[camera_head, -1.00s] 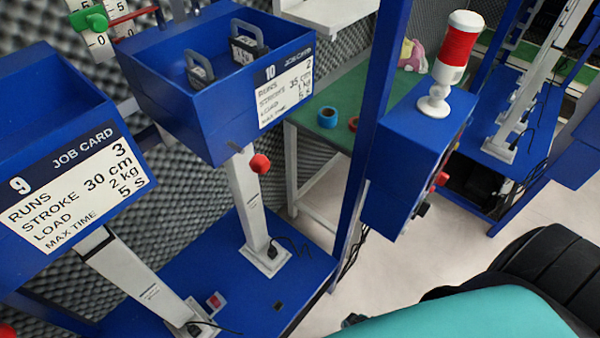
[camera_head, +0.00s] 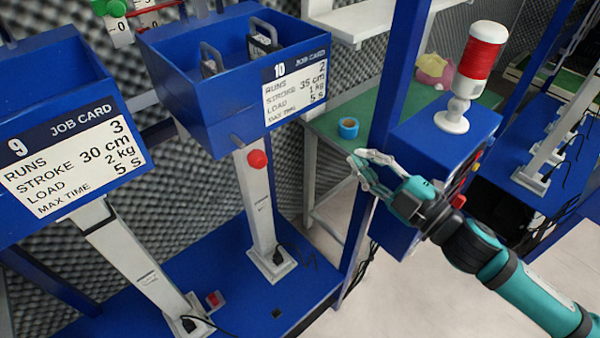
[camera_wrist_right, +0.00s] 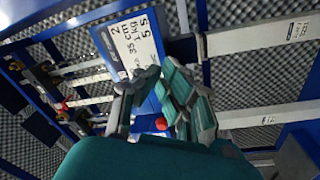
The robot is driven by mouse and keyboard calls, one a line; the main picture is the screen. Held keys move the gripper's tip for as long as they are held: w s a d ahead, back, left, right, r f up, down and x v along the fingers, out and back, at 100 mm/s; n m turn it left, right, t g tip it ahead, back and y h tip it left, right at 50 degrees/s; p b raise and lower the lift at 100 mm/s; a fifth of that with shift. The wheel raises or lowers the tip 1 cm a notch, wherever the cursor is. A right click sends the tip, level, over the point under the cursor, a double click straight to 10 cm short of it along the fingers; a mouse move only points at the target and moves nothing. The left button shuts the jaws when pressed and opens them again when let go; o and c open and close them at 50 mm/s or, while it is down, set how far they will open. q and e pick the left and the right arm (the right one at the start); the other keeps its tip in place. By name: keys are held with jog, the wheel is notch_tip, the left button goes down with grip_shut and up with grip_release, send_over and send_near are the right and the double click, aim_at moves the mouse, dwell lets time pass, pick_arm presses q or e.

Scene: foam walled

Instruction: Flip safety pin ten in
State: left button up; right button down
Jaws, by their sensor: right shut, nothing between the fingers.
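A blue box numbered 10 (camera_head: 215,120) stands on a white post. A red round knob (camera_head: 257,159), likely safety pin ten, shows just under it at the top of the post. My right gripper (camera_head: 358,164) is shut and empty, to the right of the knob and apart from it, by the blue upright. In the right wrist view the fingertips (camera_wrist_right: 152,74) are together in front of the box's job card (camera_wrist_right: 140,45). A red knob (camera_wrist_right: 162,123) shows between the fingers there. My left gripper is not in view.
A blue upright (camera_head: 400,75) and a control box (camera_head: 440,130) with a red beacon (camera_head: 481,58) stand close to my right arm. Box 9 (camera_head: 50,85) is at the left.

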jog(key=s+a+r+n+g+y, duration=0.1)
jog(key=s+r+n+g+y, duration=0.1)
jog(key=s+n+g, duration=0.3)
jog(key=s+a+r+n+g+y, duration=0.1)
jog(key=s+r+n+g+y, duration=0.2)
jog(key=n+g, duration=0.4)
jog(key=s+n+y, duration=0.1)
jog(key=s+n, duration=0.1)
jog(key=n, duration=0.1)
jog(key=shift+s+a+g, duration=0.3)
jog(key=shift+s+a, duration=0.05)
jog(key=shift+s, duration=0.05)
jog(key=shift+a+r, duration=0.1)
jog(key=w+a+p, duration=0.5)
jog(key=a+p, duration=0.2)
jog(key=a, duration=0.5)
jog(key=shift+p, duration=0.35)
